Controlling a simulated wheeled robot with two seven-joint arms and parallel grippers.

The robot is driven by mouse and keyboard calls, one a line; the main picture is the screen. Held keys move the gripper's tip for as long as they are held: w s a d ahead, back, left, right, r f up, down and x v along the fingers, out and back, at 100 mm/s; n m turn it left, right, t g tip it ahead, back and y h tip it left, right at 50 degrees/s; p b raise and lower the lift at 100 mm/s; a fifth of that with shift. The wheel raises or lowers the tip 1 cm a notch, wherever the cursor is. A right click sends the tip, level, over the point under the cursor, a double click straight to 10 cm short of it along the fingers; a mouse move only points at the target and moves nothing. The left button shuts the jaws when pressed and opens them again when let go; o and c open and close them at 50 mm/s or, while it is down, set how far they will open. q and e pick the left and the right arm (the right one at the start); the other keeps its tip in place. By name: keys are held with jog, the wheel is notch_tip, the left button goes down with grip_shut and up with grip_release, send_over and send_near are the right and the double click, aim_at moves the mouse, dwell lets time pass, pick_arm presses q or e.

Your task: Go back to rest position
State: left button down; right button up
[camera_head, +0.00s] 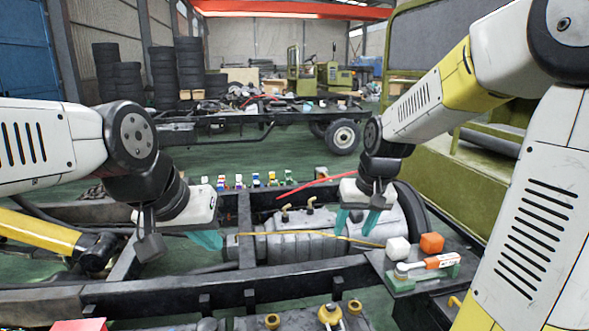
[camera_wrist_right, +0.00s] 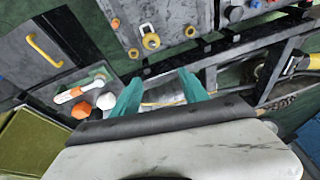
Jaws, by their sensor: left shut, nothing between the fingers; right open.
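My left gripper (camera_head: 207,240) hangs over the left part of the dark chassis frame (camera_head: 300,277). Its teal fingers are together with nothing between them. My right gripper (camera_head: 357,221) points down above the grey cylindrical tank (camera_head: 290,246) in the frame. Its teal fingers are apart and empty. In the right wrist view the open fingers (camera_wrist_right: 160,92) show with the chassis and floor beyond them. No object is held by either gripper.
A white block (camera_head: 397,248), an orange block (camera_head: 432,242) and a white-and-orange tool (camera_head: 428,264) rest on a plate right of my right gripper. Several small coloured bottles (camera_head: 255,181) stand behind the frame. A green vehicle body (camera_head: 440,180) is at right.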

jog(key=s+r+t, duration=0.1)
jog(key=s+r, duration=0.2)
jog(key=s, duration=0.5)
jog(key=s+r+t, duration=0.1)
jog(key=s+r, duration=0.3)
jog(key=s, duration=0.4)
jog(key=shift+d+r+t+y, duration=0.2)
jog(key=shift+r+t+y, duration=0.1)
jog(key=shift+t, duration=0.1)
